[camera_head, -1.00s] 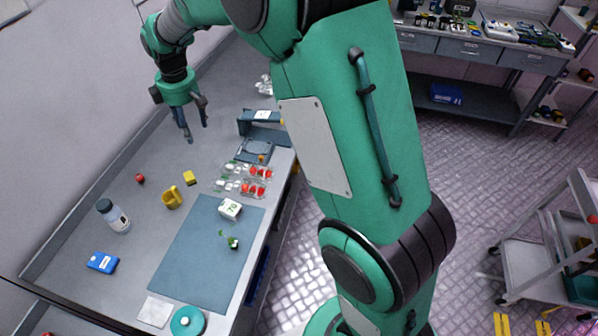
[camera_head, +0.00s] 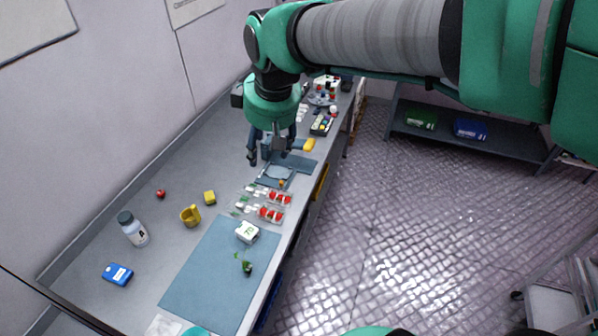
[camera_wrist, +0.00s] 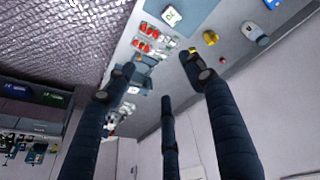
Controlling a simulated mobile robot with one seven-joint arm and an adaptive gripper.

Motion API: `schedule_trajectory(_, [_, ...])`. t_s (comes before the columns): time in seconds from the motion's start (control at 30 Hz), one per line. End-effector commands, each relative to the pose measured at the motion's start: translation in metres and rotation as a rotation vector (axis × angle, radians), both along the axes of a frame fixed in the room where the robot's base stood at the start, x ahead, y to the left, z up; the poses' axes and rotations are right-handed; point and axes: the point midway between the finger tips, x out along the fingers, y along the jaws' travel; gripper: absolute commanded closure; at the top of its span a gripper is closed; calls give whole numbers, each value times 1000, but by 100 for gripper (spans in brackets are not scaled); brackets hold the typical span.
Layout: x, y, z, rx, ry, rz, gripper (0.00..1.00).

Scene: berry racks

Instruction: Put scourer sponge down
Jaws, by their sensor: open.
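A small yellow block that looks like the scourer sponge (camera_head: 209,197) lies on the grey bench, between a yellow mug (camera_head: 190,216) and the clear berry packs. My gripper (camera_head: 270,152) is open with its fingers spread and nothing between them. It hangs over the bench beyond the sponge, well apart from it, near the blue-grey stand. In the wrist view my three dark fingers (camera_wrist: 163,80) are spread and empty. The yellow mug (camera_wrist: 210,37) shows past them; the sponge is small and partly hidden there.
A blue mat (camera_head: 205,285) bears a white box marked 70 (camera_head: 247,232) and a green sprig (camera_head: 244,264). Red berry packs (camera_head: 270,213) lie beyond it. A white bottle (camera_head: 133,229), blue box (camera_head: 118,274) and red berry (camera_head: 161,193) stand left. Bare bench lies between them.

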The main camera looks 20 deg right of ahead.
Motion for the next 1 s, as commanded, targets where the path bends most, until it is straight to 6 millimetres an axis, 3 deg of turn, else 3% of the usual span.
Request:
schedule_trajectory(0.27, [-72,-18,8,58,-57,-172,46])
schedule_trajectory(0.6, [-150,-32,-3,136,-122,-374,46])
schedule_trajectory(0.8, [-177,-37,-12,169,-144,-451,46])
schedule_trajectory(1.0, [-186,-38,-16,180,-150,-477,46])
